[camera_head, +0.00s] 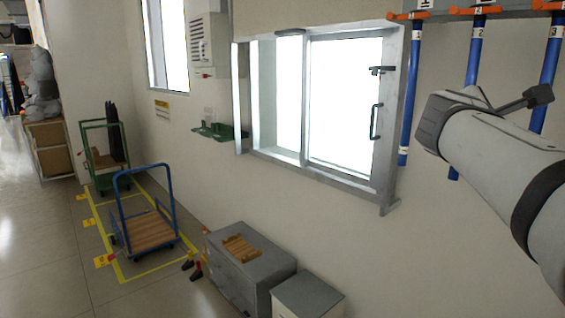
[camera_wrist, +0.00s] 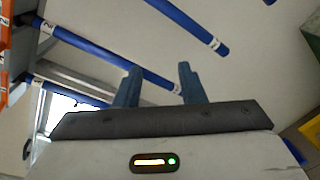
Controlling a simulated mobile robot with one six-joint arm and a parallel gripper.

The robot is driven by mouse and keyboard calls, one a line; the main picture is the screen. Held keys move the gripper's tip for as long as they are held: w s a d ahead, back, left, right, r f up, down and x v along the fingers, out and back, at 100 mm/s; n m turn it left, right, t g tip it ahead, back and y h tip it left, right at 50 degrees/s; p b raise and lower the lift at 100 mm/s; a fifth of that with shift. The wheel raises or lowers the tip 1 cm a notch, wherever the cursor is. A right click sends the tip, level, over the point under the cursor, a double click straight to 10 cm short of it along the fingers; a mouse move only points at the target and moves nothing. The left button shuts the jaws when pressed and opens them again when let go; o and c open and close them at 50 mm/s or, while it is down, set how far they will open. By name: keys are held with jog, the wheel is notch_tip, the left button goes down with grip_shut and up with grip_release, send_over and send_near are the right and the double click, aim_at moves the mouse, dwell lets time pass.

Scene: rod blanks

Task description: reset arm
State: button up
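My gripper (camera_wrist: 159,67) shows in the wrist view with its two dark blue-grey fingers apart and nothing visible between the tips. A blue rod (camera_wrist: 105,57) passes behind the fingers, and I see no grip on it. Another blue rod (camera_wrist: 190,27) runs across the top of the wrist view. In the head view my arm reaches in from the right, in front of the wall with the hanging rods. Three blue rods hang there: left (camera_head: 408,95), middle (camera_head: 474,55) and right (camera_head: 549,65). The lower part of the middle rod is partly hidden by my arm.
Orange holders (camera_head: 475,11) on a grey rail carry the rods. A framed window (camera_head: 345,100) is left of them. A blue trolley (camera_head: 145,232) stands on the floor at left.

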jog(key=s+a+f+m+g+y, duration=0.1)
jog(key=s+a+f+m+y, duration=0.2)
jog(key=f, duration=0.5)
jog(key=s+a+f+m+g+y, duration=0.1)
jog(key=a+f+m+g+y, duration=0.2)
jog(key=f, duration=0.5)
jog(key=s+a+f+m+y, duration=0.1)
jog(key=s+a+f+m, duration=0.15)
jog(key=a+f, duration=0.4)
jog(key=s+a+f+m+g+y, duration=0.1)
jog(key=s+a+f+m+y, duration=0.2)
jog(key=f, duration=0.4)
jog(key=s+a+f+m+g+y, duration=0.2)
jog(key=s+a+f+m+y, duration=0.1)
jog(key=s+a+f, duration=0.3)
jog(key=shift+a+f+m, duration=0.15)
jog(key=shift+f+m, duration=0.25)
jog(key=shift+m, duration=0.05)
